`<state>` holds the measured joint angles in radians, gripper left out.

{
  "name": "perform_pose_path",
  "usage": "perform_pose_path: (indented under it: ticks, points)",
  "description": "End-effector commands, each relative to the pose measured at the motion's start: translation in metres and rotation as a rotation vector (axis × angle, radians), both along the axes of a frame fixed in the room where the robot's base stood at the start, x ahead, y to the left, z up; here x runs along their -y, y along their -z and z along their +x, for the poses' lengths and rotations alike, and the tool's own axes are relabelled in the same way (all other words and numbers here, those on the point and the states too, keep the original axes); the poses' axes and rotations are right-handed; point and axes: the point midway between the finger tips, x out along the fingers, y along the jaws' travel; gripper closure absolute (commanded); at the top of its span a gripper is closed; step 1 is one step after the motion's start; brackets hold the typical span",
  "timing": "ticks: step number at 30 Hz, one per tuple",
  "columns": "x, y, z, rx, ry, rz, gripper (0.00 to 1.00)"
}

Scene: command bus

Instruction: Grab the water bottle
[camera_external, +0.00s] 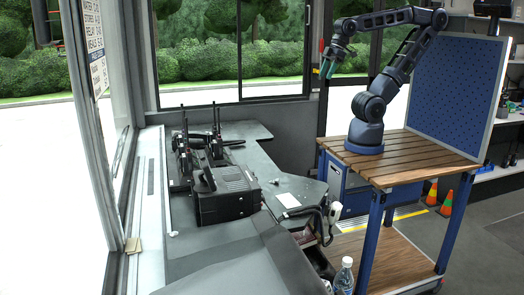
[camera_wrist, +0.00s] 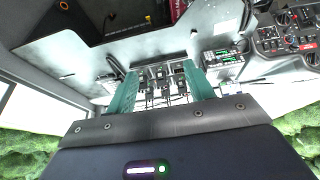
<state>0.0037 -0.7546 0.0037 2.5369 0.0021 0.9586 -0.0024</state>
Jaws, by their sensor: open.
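A clear water bottle (camera_external: 344,276) with a white cap stands at the bottom of the outside view, beside the wooden-topped cart and below the desk edge. Its lower part is cut off by the frame. My gripper (camera_external: 328,69) is high above and behind the bottle, in front of the window, well apart from it. In the wrist view, the two green fingers of my gripper (camera_wrist: 160,95) are spread with nothing held between them. I cannot make out the bottle in the wrist view.
My arm stands on the wooden-topped cart (camera_external: 420,157). A blue pegboard (camera_external: 455,85) rises behind it. The grey desk (camera_external: 262,160) holds a black radio unit (camera_external: 226,192), several handheld radios and a handset (camera_external: 333,213) near the bottle. Orange cones (camera_external: 447,203) stand at right.

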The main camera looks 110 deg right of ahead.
Motion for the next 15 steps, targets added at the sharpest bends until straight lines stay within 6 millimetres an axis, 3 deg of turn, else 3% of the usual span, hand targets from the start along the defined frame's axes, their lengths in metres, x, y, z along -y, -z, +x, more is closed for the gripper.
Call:
perform_pose_path:
  ticks: [7,15]
  points:
    - [-0.010,-0.006,0.021,-0.017,-0.042,-0.009,0.47]
    - [-0.047,-0.014,0.082,-0.063,-0.166,-0.037,0.47]
